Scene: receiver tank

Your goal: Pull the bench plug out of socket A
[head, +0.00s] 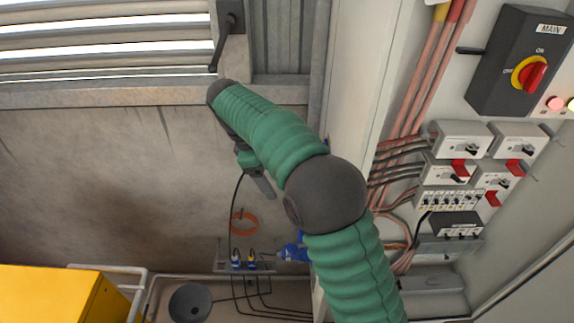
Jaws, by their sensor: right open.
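A small socket strip (222,266) is low on the back wall. A blue-marked plug (236,261) and a yellow-marked plug (252,262) sit side by side in it, with black cables below. I cannot read socket letters or tell which is the bench plug. My right gripper (265,188) hangs from the bent green arm, above the strip and clear of it in the picture. It is open and appears empty; its fingers are small and partly hidden by the arm. A thin black cable (232,212) runs down from beside the gripper towards the strip. My left gripper is out of view.
A blue fitting (293,252) sits right of the strip, partly behind my arm. An electrical cabinet with a red MAIN switch (530,73) stands right. A yellow box (50,295) and grey bowl (190,303) are lower left.

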